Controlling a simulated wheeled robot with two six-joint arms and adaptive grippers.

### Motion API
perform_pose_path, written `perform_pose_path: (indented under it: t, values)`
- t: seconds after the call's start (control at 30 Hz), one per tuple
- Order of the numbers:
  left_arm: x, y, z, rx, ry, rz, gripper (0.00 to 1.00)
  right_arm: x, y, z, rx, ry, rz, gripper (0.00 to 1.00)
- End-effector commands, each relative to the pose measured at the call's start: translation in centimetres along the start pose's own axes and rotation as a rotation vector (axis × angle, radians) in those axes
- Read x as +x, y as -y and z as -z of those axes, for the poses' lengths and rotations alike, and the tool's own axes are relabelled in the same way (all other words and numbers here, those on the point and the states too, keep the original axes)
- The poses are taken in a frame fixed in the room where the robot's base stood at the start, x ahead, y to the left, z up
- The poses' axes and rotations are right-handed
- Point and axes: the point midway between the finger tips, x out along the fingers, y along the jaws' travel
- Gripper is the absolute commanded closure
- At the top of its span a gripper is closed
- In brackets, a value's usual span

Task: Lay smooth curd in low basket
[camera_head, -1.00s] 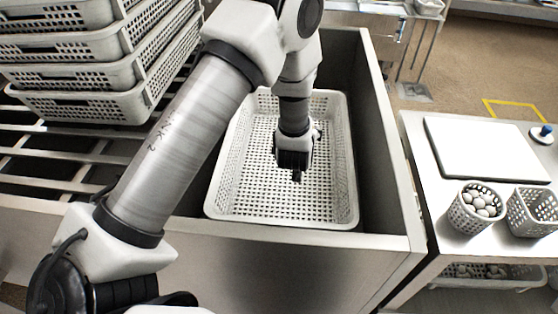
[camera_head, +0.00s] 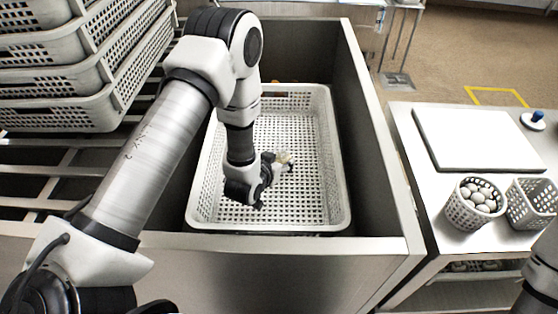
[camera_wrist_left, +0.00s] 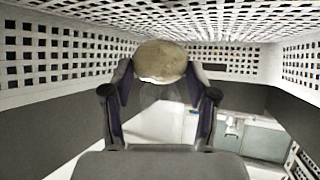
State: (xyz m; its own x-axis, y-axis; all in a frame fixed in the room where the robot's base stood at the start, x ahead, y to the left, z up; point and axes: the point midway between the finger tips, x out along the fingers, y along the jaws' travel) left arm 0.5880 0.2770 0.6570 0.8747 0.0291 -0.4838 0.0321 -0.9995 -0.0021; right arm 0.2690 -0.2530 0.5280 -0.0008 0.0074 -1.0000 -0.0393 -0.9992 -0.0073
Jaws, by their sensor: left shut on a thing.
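My left gripper (camera_head: 272,170) is inside the large white perforated basket (camera_head: 338,165), which sits in the steel sink. The left gripper is shut on a pale, rounded curd (camera_head: 285,157). In the left wrist view the curd (camera_wrist_left: 160,62) is a smooth cream-beige lump between the two fingertips, with perforated basket walls around it. I cannot tell whether the curd touches the basket floor. The rest of the basket floor that shows is empty. My right gripper is not in view.
Steel sink walls (camera_head: 375,130) surround the basket closely. A stack of white perforated crates (camera_head: 75,110) stands on rails at the left. The right table holds a white board (camera_head: 470,138), a small basket (camera_head: 460,212) of pale round things and another small basket (camera_head: 525,210).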

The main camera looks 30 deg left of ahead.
Motion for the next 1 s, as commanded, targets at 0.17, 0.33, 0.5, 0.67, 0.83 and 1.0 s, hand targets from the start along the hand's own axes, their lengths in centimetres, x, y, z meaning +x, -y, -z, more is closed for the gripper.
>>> perform_pose_path:
  t: [0.17, 0.33, 0.5, 0.67, 0.83, 1.0]
  values:
    - [0.0, 0.0, -0.1, 0.0, 0.0, 0.0, 0.77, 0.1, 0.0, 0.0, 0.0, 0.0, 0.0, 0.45]
    - [0.3, 0.0, -0.5, 0.0, 0.0, 0.0, 0.77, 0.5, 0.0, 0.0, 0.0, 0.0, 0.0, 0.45]
    - [0.6, 0.0, -1.0, 0.0, 0.0, 0.0, 0.77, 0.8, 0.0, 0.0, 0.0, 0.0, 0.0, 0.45]
    - [0.5, 0.0, -0.9, 0.0, 0.0, 0.0, 0.28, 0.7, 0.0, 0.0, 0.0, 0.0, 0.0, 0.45]
    - [0.5, 0.0, -0.9, 0.0, 0.0, 0.0, 0.16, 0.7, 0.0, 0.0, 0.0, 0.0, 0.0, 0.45]
    - [0.5, 0.0, -0.9, 0.0, 0.0, 0.0, 0.16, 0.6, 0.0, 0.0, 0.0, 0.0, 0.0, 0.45]
